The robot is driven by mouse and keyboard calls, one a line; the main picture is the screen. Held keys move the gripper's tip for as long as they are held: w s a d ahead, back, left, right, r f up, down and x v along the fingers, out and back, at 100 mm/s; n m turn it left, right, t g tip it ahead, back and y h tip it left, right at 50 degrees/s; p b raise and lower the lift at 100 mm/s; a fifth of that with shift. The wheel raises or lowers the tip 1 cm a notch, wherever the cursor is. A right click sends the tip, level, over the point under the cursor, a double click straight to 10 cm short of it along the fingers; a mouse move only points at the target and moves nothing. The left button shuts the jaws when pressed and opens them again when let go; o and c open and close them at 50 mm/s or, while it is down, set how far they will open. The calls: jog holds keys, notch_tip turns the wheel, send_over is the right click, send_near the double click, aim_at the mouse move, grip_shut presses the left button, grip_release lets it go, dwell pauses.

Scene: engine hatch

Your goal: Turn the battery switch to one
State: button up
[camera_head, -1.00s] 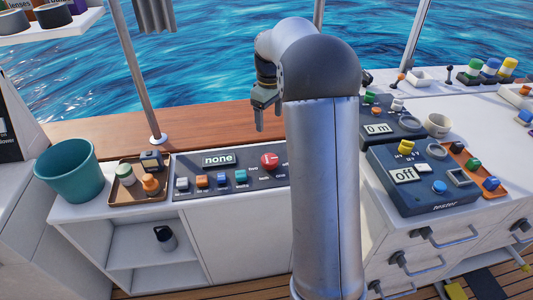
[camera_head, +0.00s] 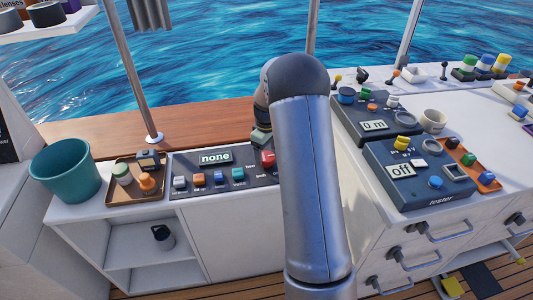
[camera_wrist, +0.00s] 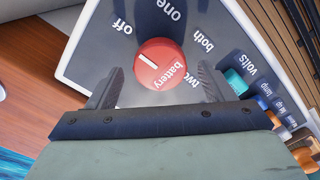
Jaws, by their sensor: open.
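The battery switch (camera_wrist: 172,52) is a round red knob on a dark panel, with the words off, one, both and two around it. Its white mark lies on the upper left of the knob, toward "off". My gripper (camera_wrist: 161,68) is open, with one finger on each side of the knob in the wrist view. I cannot tell whether the fingers touch it. In the head view the knob (camera_head: 268,159) shows just below my gripper (camera_head: 261,140), which is partly hidden by my arm. The panel's display (camera_head: 215,158) reads "none".
Coloured buttons (camera_head: 219,178) sit left of the knob. A brown tray (camera_head: 122,196) with small items and a teal bucket (camera_head: 65,172) stand further left. A tester box (camera_head: 412,185) reading "off" and a white cup (camera_head: 434,121) stand to the right.

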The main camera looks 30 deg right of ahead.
jog(key=shift+f, duration=0.7)
jog(key=c, duration=1)
jog(key=shift+o, duration=0.2)
jog(key=m+b, duration=0.1)
jog(key=m, duration=0.4)
jog(key=shift+m, duration=0.4)
jog(key=m, duration=0.6)
jog(key=shift+r+b, duration=0.1)
jog(key=shift+b, duration=0.25)
